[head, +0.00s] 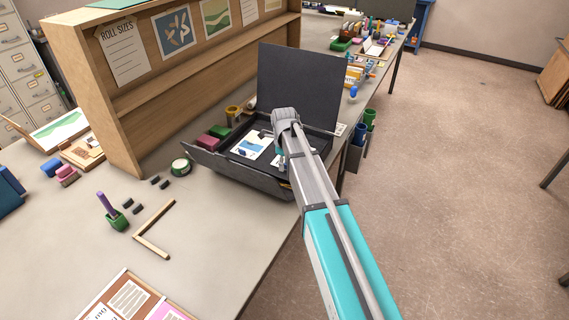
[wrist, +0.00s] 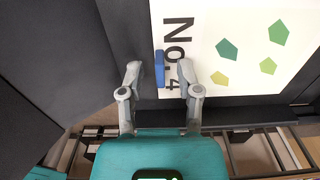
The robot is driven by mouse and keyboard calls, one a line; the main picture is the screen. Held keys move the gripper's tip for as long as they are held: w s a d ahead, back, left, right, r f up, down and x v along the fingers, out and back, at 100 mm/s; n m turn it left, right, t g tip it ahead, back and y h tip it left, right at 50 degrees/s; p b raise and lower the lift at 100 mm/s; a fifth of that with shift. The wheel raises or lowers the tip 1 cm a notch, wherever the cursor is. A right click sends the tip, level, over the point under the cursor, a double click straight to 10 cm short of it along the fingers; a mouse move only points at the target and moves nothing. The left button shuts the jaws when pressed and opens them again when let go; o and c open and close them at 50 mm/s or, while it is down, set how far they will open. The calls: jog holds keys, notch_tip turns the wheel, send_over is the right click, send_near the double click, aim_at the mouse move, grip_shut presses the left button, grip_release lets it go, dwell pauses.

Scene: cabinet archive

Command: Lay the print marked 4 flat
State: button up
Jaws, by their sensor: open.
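The print marked No. 4 (wrist: 222,28) is a white sheet with green pentagons, in the upper right of the wrist view. A small blue piece (wrist: 159,68) sits at its left edge, between my fingertips. My gripper (wrist: 159,75) is open, one finger on each side of the blue piece; I cannot tell whether they touch. The right finger overlaps the printed lettering. In the head view my gripper (head: 279,146) is inside the open black case (head: 235,183), and my arm hides most of what lies below it.
The case's black lid (head: 300,85) stands raised behind my arm. Another print with a blue picture (head: 250,147) lies in the case, left of my gripper. Red and green blocks (head: 212,137) stand beside the case. A wooden shelf unit (head: 170,75) stands behind. The table's front left is partly clear.

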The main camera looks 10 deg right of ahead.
jog(key=shift+r, duration=0.1)
dwell(0.3)
jog(key=shift+r+p, duration=3.45)
jog(key=shift+p, duration=0.05)
jog(key=shift+s, duration=0.1)
jog(key=shift+s+d+n, duration=0.15)
jog(key=shift+s+n, duration=0.35)
jog(key=s+d+n, duration=0.2)
jog(key=s+n, duration=0.9)
jog(key=n, duration=0.1)
jog(key=s+d+n, duration=0.3)
jog(key=s+n, duration=0.7)
jog(key=n, duration=0.2)
jog(key=shift+s+d, duration=0.2)
jog(key=shift+s, duration=0.2)
